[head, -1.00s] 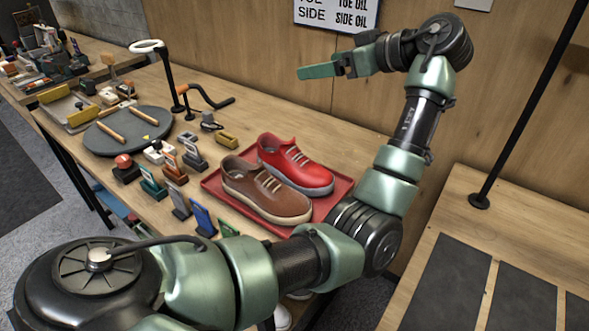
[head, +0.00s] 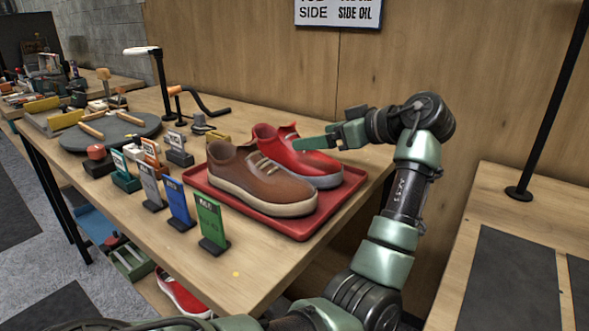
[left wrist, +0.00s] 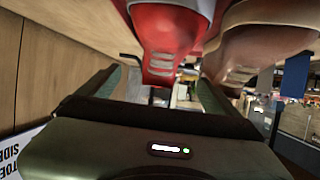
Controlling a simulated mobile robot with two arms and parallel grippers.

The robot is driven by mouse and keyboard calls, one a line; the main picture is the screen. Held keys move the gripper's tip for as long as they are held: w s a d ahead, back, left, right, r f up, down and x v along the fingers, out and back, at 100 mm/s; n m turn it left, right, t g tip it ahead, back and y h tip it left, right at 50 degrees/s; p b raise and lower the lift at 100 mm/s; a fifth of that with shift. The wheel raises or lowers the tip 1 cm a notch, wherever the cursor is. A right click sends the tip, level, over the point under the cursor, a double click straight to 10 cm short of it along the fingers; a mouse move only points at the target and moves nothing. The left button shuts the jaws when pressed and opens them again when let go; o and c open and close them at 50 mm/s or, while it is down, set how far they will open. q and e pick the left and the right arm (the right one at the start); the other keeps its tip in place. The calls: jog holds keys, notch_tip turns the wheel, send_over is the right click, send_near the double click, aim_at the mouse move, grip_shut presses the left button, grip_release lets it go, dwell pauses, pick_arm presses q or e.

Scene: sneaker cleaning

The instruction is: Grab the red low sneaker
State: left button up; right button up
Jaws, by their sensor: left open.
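The red low sneaker (head: 302,163) stands upright on the red tray (head: 342,200), behind and right of the brown sneaker (head: 258,182), which hides part of it. My left gripper (head: 325,139) is open at the red sneaker's upper right side, with a green finger over its upper in the picture. In the left wrist view the red sneaker (left wrist: 165,40) appears at the top centre, ahead of the spread jaws (left wrist: 160,88), with the brown sneaker (left wrist: 262,48) to its right. Whether a finger touches the shoe cannot be told. My right gripper is not in view.
Several coloured label stands (head: 212,222) line the table's front left edge. A round dark mat (head: 108,132) and a lamp on a post (head: 160,80) stand further left. Another red shoe (head: 182,295) lies below the table. The wooden wall (head: 260,60) is close behind.

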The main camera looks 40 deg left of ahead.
pick_arm(q)
jog(key=x, duration=0.3)
jog(key=b+x, duration=0.1)
jog(key=x, duration=0.2)
jog(key=shift+s+f, duration=0.1)
jog(key=shift+f, duration=0.4)
jog(key=shift+c, duration=1)
jog(key=c, duration=1.5)
jog(key=shift+r, duration=0.1)
jog(key=shift+c, duration=0.8)
jog(key=shift+r, duration=0.15)
